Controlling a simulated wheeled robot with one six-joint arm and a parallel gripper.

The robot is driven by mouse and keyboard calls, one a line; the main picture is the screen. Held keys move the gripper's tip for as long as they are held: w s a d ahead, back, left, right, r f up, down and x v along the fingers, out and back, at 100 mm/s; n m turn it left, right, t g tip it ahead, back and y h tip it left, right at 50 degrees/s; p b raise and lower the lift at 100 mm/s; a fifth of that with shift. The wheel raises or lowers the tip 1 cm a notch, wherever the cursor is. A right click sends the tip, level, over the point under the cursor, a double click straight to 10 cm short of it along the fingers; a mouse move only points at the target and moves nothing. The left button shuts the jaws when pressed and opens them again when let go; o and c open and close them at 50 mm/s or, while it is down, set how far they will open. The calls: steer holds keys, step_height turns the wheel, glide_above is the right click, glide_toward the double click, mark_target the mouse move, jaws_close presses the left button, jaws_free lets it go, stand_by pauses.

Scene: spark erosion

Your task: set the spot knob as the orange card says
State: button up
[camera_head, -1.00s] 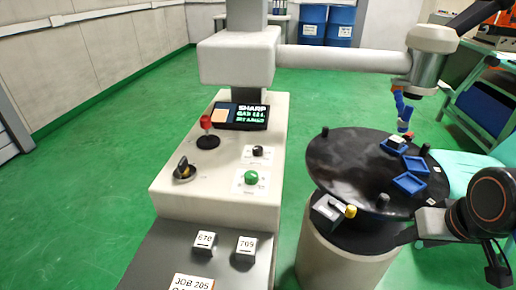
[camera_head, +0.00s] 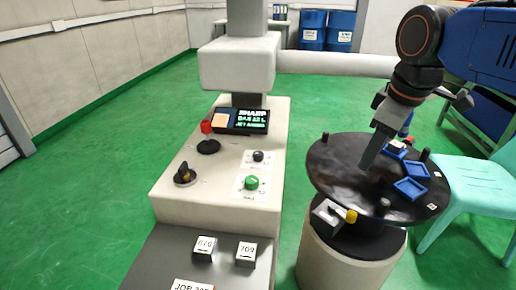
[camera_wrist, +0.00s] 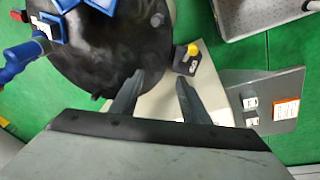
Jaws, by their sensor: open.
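The orange card (camera_wrist: 287,110) lies on the dark grey shelf in the wrist view. In the head view only the top of the card (camera_head: 193,286) shows, reading "JOB 205"; its rest is cut off. The console carries a small black knob (camera_head: 258,156) on a white plate, a green knob (camera_head: 251,182) on another plate, and a black rotary switch (camera_head: 185,174). I cannot tell from labels which is the spot knob. My gripper (camera_wrist: 160,79) is open and empty, above the black round table, right of the console. It points down in the head view (camera_head: 368,162).
A red-topped lever (camera_head: 207,128) and a lit screen (camera_head: 240,119) stand on the console. Blocks marked 670 (camera_head: 205,248) and 709 (camera_head: 246,254) sit on the shelf. The round table (camera_head: 335,165) bears blue trays (camera_head: 410,188) and posts. A teal chair (camera_head: 470,190) stands right.

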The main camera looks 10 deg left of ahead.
steer(key=w+a+r+n+g, duration=0.1)
steer(key=w+a+r+n, duration=0.25)
steer(key=a, duration=0.25)
steer(key=w+a+r+n, duration=0.3)
steer(key=a+n, duration=0.1)
steer(key=a, duration=0.2)
step_height(320, 180, up, 3)
steer(key=n+g, duration=0.2)
steer(key=n, duration=0.5)
glide_above(258, 153)
steer(key=shift+h, duration=0.4)
step_height(258, 153, down, 17)
steer(key=shift+r, duration=0.1)
steer(key=c, duration=1.1)
